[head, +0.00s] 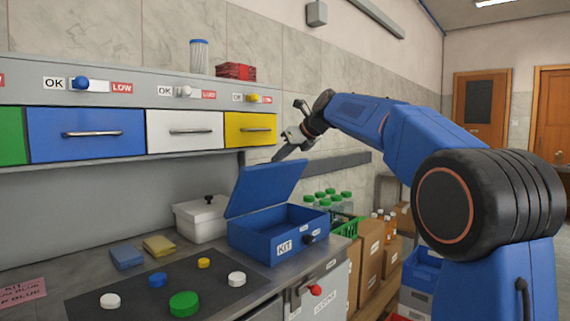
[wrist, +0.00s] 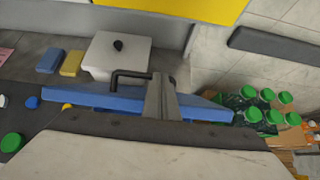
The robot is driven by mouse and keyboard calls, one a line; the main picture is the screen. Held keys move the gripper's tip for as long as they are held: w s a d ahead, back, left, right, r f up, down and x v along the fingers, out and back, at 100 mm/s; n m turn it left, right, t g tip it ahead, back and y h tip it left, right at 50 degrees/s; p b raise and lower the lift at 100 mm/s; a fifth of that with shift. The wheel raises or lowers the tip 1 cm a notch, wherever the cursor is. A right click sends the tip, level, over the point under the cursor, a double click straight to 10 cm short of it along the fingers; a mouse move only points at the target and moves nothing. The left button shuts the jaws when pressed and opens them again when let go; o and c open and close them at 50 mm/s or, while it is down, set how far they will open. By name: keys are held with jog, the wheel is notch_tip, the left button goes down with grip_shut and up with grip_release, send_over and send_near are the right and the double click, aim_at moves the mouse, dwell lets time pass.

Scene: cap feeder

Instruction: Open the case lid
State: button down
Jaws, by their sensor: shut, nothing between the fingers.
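The blue case (head: 262,246) marked KIT stands on the grey counter. Its blue lid (head: 262,188) is raised and leans back, and the case's inside shows. The lid's edge also shows in the wrist view (wrist: 225,111) as a blue strip running across behind the fingers. My gripper (head: 277,157) is at the lid's upper edge, pointing down and left. In the wrist view the fingers (wrist: 160,88) are together with nothing held, and they overlap the lid strip. I cannot tell whether they touch the lid.
A white box (head: 203,217) with a black knob stands left of the case. A dark mat (head: 135,297) with several round caps lies in front. Drawers (head: 185,131) hang above. A green crate (head: 347,227) of green-capped bottles is at the right.

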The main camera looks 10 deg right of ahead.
jog(key=shift+w+a+r, duration=0.25)
jog(key=shift+w+a, duration=0.3)
jog(key=shift+w, duration=0.25)
jog(key=shift+w+a+r, duration=0.25)
jog(key=shift+w+a, duration=0.3)
jog(key=shift+w, duration=0.2)
